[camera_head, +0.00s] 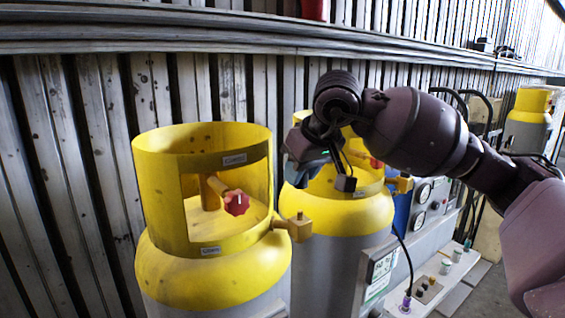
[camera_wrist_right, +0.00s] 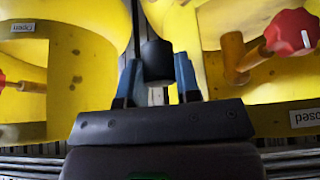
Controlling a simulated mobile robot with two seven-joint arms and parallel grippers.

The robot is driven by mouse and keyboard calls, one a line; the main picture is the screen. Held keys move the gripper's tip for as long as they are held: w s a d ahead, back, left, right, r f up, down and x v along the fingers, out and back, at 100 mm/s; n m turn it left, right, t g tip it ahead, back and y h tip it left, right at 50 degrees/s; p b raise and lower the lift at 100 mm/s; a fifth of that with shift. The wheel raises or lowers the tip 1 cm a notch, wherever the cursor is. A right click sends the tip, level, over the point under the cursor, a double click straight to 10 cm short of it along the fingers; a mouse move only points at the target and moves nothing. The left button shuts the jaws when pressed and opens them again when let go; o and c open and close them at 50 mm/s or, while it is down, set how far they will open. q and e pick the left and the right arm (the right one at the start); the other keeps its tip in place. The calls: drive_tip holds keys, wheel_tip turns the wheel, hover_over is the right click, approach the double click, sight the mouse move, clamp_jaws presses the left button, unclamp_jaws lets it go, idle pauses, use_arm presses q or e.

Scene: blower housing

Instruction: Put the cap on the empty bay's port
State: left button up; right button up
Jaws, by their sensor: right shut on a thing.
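My right gripper (camera_head: 305,165) hangs between the tops of two yellow-collared cylinders, beside the farther one; its fingertips are hidden in the head view. In the right wrist view its blue fingers (camera_wrist_right: 158,75) are shut on a short black cylindrical piece, which looks like the cap (camera_wrist_right: 156,58). A yellow cylinder wall lies close on either side of the fingers. A brass side port (camera_head: 295,228) sticks out of the near cylinder (camera_head: 205,265), and another brass port (camera_head: 400,184) shows on the farther cylinder (camera_head: 340,212). I cannot tell which port belongs to the empty bay. My left gripper is not in view.
A red valve knob (camera_head: 237,203) sits inside the near collar. A panel with gauges (camera_head: 423,194) and a pale bench (camera_head: 440,280) with small items stand at right. A ribbed metal wall (camera_head: 80,150) with a rail runs close behind the cylinders.

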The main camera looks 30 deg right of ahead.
drive_tip(key=shift+w, duration=0.25)
drive_tip(key=shift+s, duration=0.25)
drive_tip(key=shift+s+f, duration=0.1)
drive_tip(key=shift+f, duration=0.1)
drive_tip(key=shift+f+b, duration=0.25)
drive_tip(key=shift+b, duration=0.05)
drive_tip(key=shift+f+b, duration=0.8)
drive_tip(key=shift+f, duration=0.85)
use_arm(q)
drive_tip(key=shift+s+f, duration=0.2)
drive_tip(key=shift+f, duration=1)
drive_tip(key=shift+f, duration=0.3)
use_arm(e)
drive_tip(key=shift+f, duration=0.25)
use_arm(q)
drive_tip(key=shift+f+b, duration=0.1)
drive_tip(key=shift+b, duration=0.25)
